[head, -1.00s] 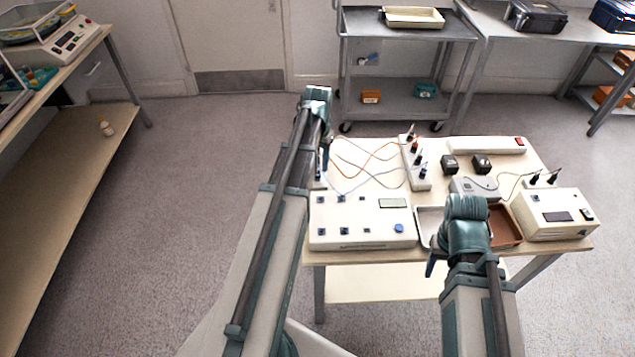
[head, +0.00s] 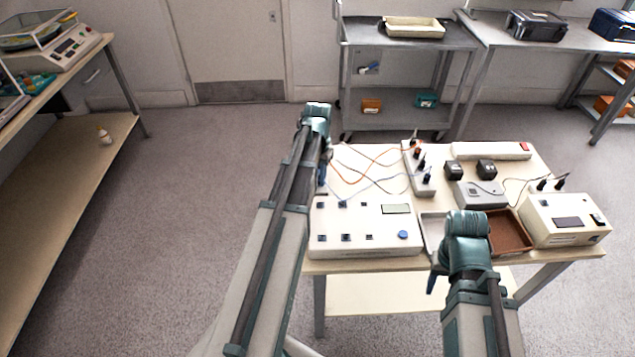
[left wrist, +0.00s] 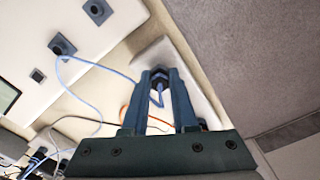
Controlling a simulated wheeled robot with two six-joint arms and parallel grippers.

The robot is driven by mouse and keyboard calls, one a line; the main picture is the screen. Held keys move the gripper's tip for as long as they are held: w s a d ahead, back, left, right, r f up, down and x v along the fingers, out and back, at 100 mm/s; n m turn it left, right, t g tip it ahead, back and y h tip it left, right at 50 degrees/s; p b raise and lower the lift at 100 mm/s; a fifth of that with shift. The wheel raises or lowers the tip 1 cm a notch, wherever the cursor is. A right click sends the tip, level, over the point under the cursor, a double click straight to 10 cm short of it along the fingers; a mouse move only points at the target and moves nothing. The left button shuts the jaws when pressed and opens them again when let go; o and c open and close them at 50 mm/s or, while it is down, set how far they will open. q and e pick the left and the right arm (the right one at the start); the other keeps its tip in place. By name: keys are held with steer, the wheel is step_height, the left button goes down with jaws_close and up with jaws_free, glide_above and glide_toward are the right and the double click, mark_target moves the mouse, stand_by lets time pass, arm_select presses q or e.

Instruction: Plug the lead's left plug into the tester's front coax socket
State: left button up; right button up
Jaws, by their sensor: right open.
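The wide white box (head: 340,238) at the table's front left, with dark sockets, a display and a blue knob, looks like the tester. In the left wrist view, part of it (left wrist: 105,50) shows with a dark square socket (left wrist: 62,46), where a blue cable (left wrist: 95,66) ends or passes. My left gripper (left wrist: 160,78) appears shut on a dark plug (left wrist: 160,73) with blue cable, beside the box's edge. In the head view my left gripper (head: 322,180) is mostly hidden by its arm, at the box's back left. My right gripper (head: 433,280) is open and empty in front of the trays.
Orange and blue leads (head: 365,160) lie behind the box. A white strip (head: 415,172) with upright dark plugs stands behind it. A brown tray (head: 510,232) and another white device (head: 565,222) are at right. The floor left of the table is clear.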

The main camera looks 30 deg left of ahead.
mark_target(318, 177)
arm_select(q)
jaws_close()
steer(key=shift+r+p, duration=0.3)
steer(key=shift+r, duration=0.05)
arm_select(e)
steer(key=shift+r, duration=0.3)
arm_select(q)
steer(key=shift+r+p, duration=1.7)
steer(key=shift+p, duration=0.05)
arm_select(e)
step_height(318, 177, up, 3)
steer(key=shift+r, duration=0.2)
arm_select(q)
steer(key=shift+s, duration=0.1)
